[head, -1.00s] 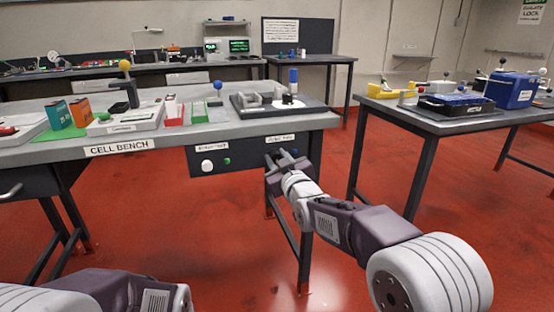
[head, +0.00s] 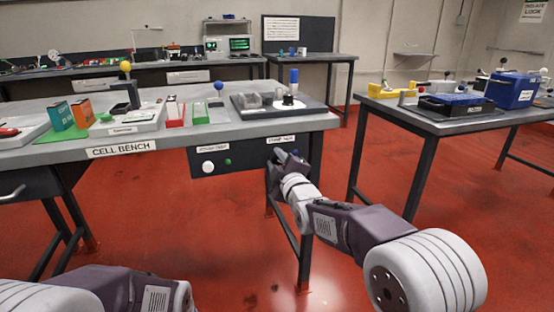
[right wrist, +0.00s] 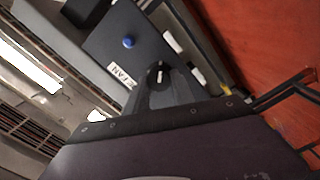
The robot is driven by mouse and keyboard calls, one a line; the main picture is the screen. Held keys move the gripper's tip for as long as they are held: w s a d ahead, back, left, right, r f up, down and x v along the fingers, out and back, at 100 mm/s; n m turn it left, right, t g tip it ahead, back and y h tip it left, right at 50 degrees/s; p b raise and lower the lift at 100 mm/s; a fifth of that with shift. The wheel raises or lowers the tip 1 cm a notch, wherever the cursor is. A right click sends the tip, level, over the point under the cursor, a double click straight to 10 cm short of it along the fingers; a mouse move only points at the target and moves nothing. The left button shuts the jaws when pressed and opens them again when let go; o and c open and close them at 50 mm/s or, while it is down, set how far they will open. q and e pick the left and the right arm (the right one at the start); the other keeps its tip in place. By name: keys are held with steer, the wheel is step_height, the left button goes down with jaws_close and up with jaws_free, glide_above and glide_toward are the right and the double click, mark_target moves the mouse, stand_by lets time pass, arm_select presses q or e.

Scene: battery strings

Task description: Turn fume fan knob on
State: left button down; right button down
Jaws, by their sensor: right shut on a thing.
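The fume fan knob (right wrist: 158,73) is a dark round knob with a pale pointer mark on the dark panel, beside a white label ending in "FAN" (right wrist: 125,77). My right gripper (right wrist: 160,78) is shut on it, with a finger on each side. In the head view my right gripper (head: 282,156) is at the right part of the panel (head: 255,160) under the bench front edge, and it hides the knob there. My left gripper is out of view; only part of my left arm shows at the lower left.
A white round control (head: 208,166) and a small green button (head: 228,161) sit left of the gripper on the panel. The cell bench (head: 60,152) carries trays and boxes above. A second table (head: 430,125) stands right, with open red floor between.

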steer(key=n, duration=0.4)
steer(key=shift+f+n+p, duration=0.1)
steer(key=shift+n+p, duration=0.2)
steer(key=shift+f+n, duration=0.15)
steer(key=shift+n, duration=2.05)
steer(key=shift+p, duration=0.3)
steer(key=c, duration=1.1)
jaws_free()
steer(key=shift+s, duration=0.1)
